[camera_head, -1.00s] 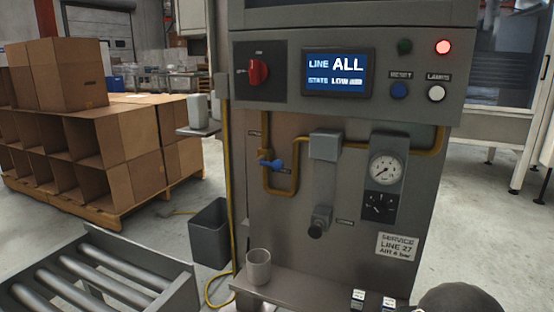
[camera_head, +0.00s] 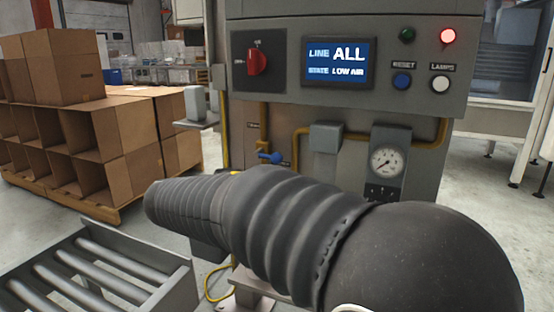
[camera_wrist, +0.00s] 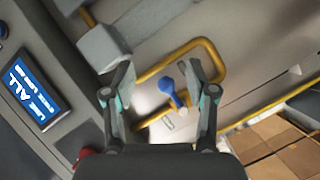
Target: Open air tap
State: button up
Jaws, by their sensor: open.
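The air tap has a blue lever (camera_head: 270,157) on the yellow pipe at the left of the grey cabinet. In the head view my arm hides the pipe below it, and my gripper is not seen there. In the wrist view the blue lever (camera_wrist: 171,91) shows between the fingers of my open gripper (camera_wrist: 160,95), apart from both, with the cabinet panel behind it. The gripper holds nothing. The screen (camera_head: 337,62) reads "LINE ALL" and "STATE LOW AIR". The pressure gauge (camera_head: 386,161) is partly above my arm.
A red rotary switch (camera_head: 257,62), a lit red lamp (camera_head: 448,36) and push buttons sit on the upper panel. A grey box (camera_head: 326,137) joins the pipe right of the tap. A roller conveyor (camera_head: 100,280) and stacked cartons (camera_head: 62,75) stand left.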

jog(key=t, duration=0.2)
send_near(272, 160)
jog(key=v, duration=0.2)
jog(key=shift+t, duration=0.3)
jog(key=p+x, duration=0.1)
jog(key=x, duration=1.2)
jog(key=shift+w+d+f, duration=0.1)
jog(key=shift+d+f, duration=0.1)
jog(key=shift+d, duration=0.1)
grip_shut()
